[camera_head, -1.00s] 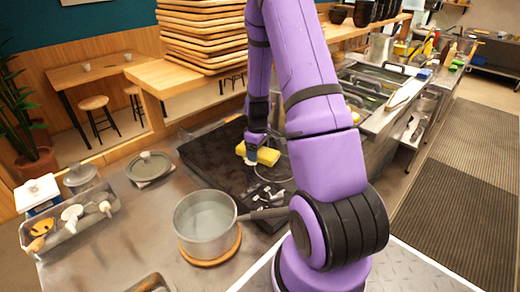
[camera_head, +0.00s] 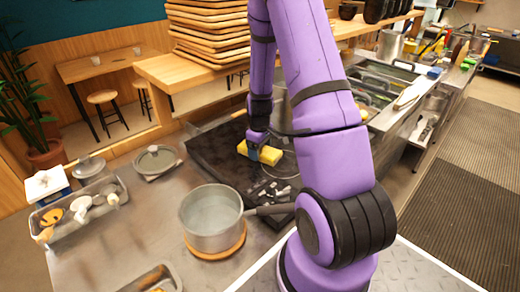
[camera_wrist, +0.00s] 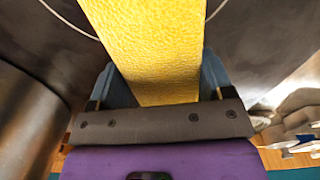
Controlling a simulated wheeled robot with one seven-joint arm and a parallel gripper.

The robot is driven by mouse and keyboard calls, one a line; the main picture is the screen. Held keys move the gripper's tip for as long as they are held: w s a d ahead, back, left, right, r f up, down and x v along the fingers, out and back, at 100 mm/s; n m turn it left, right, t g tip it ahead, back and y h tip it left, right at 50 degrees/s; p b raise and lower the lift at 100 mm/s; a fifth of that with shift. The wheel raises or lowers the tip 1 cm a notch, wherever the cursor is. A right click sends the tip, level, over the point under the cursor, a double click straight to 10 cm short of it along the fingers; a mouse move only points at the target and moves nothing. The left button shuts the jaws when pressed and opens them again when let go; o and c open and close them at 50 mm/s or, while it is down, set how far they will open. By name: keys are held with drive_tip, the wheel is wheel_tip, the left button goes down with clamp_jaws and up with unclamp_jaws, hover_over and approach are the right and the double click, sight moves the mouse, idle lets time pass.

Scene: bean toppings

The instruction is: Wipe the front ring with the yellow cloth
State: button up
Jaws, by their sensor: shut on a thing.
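The yellow cloth (camera_head: 268,154) is a thick block-like piece held at the end of my purple arm, over the dark stove top (camera_head: 215,160). My gripper (camera_head: 256,150) is shut on it. In the wrist view the yellow cloth (camera_wrist: 155,45) stands out between the two blue-grey fingers of my gripper (camera_wrist: 160,90). A thin pale ring line (camera_wrist: 75,22) curves behind the cloth on a dark surface. In the head view a thin ring (camera_head: 284,188) shows partly on the stove, behind my arm. I cannot tell whether the cloth touches the stove.
Stacked wooden trays (camera_head: 208,35) stand on the ledge behind.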

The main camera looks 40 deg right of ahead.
drive_tip(key=shift+d, duration=2)
drive_tip(key=shift+a, duration=0.1)
drive_tip(key=shift+a, duration=1.95)
drive_tip(key=shift+d, duration=0.2)
drive_tip(key=shift+d, duration=1.85)
drive_tip(key=shift+a, duration=0.1)
drive_tip(key=shift+a, duration=1.9)
